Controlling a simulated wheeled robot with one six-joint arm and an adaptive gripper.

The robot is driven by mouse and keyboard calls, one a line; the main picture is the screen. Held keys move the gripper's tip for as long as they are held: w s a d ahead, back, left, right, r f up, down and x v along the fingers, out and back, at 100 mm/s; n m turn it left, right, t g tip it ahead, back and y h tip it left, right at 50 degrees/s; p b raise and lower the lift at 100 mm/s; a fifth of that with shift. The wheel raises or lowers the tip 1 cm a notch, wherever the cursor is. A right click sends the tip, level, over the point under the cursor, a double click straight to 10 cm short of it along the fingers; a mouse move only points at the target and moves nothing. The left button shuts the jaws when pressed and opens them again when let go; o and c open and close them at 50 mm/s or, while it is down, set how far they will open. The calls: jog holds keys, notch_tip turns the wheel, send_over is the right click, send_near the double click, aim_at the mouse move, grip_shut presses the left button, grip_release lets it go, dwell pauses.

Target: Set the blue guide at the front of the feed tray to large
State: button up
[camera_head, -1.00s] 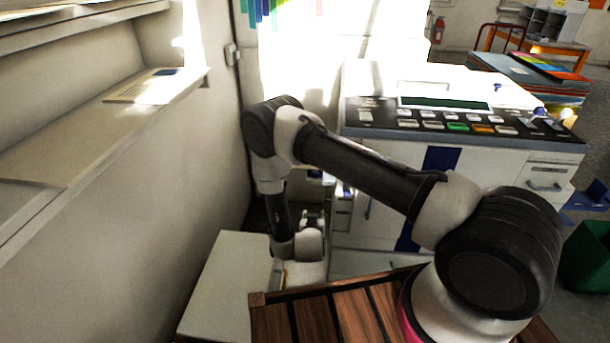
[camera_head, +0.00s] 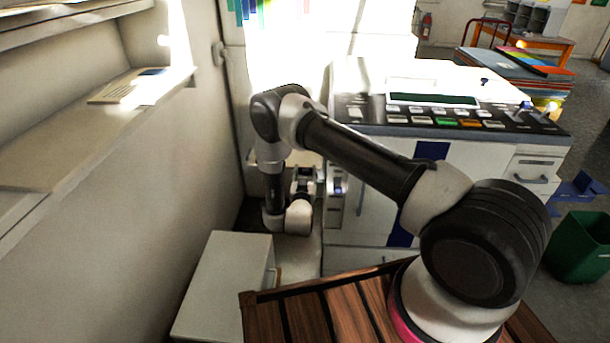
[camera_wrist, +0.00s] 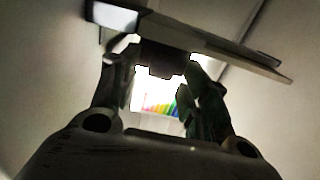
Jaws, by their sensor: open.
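The feed tray shows in the wrist view as a thin panel (camera_wrist: 215,45) crossing above my gripper (camera_wrist: 160,95). A dark block (camera_wrist: 163,60) hangs at the panel's near edge, between and slightly above my fingertips. It may be the guide, but it is in shadow and no blue shows. The fingers are open, one on each side of the block; contact cannot be told. In the head view my gripper (camera_head: 305,182) is low, left of the white machine (camera_head: 470,155), near a pale ledge (camera_head: 308,158). My arm hides part of that area.
A wall with a shelf (camera_head: 60,150) runs close on the left. A white box (camera_head: 222,285) and a brown slatted wooden top (camera_head: 310,320) stand in front. A green bin (camera_head: 580,250) is on the right. The machine's panel (camera_head: 350,118) lies beyond my arm.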

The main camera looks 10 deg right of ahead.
grip_shut()
jog(key=shift+x, duration=1.5)
grip_release()
jog(key=shift+s, duration=0.1)
jog(key=v, duration=1.2)
